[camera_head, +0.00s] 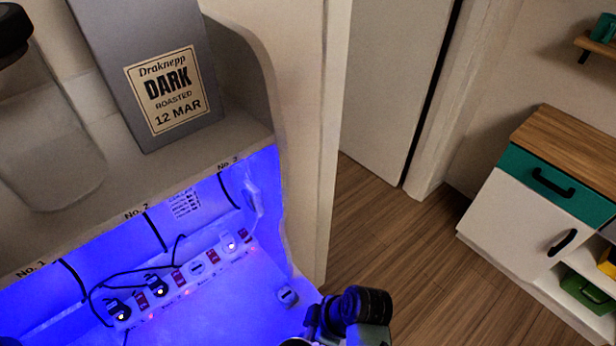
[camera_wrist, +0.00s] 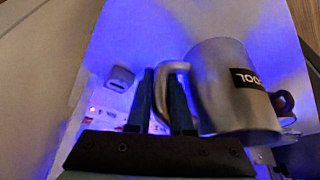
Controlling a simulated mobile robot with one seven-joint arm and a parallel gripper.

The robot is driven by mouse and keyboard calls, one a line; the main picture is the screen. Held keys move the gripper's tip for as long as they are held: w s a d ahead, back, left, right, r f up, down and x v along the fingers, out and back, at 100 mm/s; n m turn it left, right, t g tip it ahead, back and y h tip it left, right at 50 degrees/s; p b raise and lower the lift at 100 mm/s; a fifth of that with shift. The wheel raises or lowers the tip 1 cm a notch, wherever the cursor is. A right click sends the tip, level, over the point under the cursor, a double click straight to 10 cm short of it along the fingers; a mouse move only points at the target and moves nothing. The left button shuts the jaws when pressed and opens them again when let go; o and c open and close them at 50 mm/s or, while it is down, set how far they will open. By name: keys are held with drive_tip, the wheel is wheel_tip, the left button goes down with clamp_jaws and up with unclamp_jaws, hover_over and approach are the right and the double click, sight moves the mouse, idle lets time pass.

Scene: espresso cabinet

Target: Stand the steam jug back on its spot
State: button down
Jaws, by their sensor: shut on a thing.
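The steam jug (camera_wrist: 235,90) is a metal jug with a dark label, on the right in the wrist view. The lettering on the label appears upside down. My gripper (camera_wrist: 164,82) is shut on the jug's handle (camera_wrist: 163,108), with one dark finger on each side of it. The jug's body lies to the right of the fingers. In the head view, part of my arm shows at the bottom edge; the jug and fingertips cannot be made out there. I cannot tell which place is the jug's spot.
A blue-lit compartment holds a power strip (camera_head: 197,268) with several plugs and dark cables. A dark-red curved thing (camera_wrist: 283,101) shows behind the jug. A coffee box (camera_head: 150,75) stands on the shelf above.

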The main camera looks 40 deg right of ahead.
drive_tip(key=shift+f, duration=1.15)
drive_tip(key=shift+f, duration=0.2)
drive_tip(key=c, duration=0.8)
unclamp_jaws()
drive_tip(key=shift+r, duration=0.1)
drive_tip(key=b+v, duration=0.1)
drive_tip(key=v, duration=1.1)
drive_tip(key=shift+r, duration=0.15)
